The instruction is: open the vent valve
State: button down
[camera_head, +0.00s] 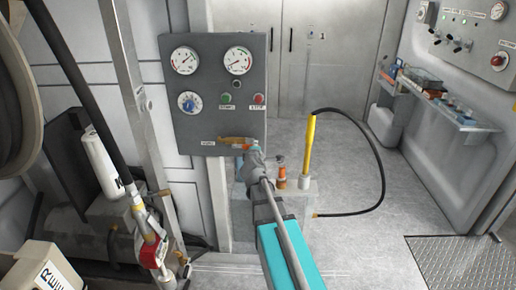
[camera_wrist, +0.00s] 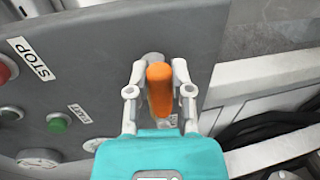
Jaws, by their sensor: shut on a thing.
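The vent valve's orange lever (camera_head: 236,140) is at the lower edge of the grey gauge panel (camera_head: 222,115). In the head view it lies roughly level, beside a small white label too small to read. My gripper (camera_head: 250,150) is at the lever from the front and hides part of it. In the wrist view the orange handle (camera_wrist: 160,88) sits between the two grey fingers of my gripper (camera_wrist: 160,92), which are shut on it. The handle's grey pivot shows behind it at the panel face.
The panel also carries two gauges, a blue dial (camera_head: 189,102), a green button (camera_head: 225,98) and a red button (camera_head: 259,99). Below right stands a grey pedestal with a yellow-handled hose (camera_head: 309,145). A hose reel and red-handled nozzle (camera_head: 152,252) are at left.

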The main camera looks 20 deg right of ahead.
jog(key=c, duration=0.5)
grip_release()
jog(key=shift+s+f, duration=0.1)
jog(key=shift+s, duration=0.1)
jog(key=shift+w, duration=0.15)
jog(key=shift+d, duration=0.15)
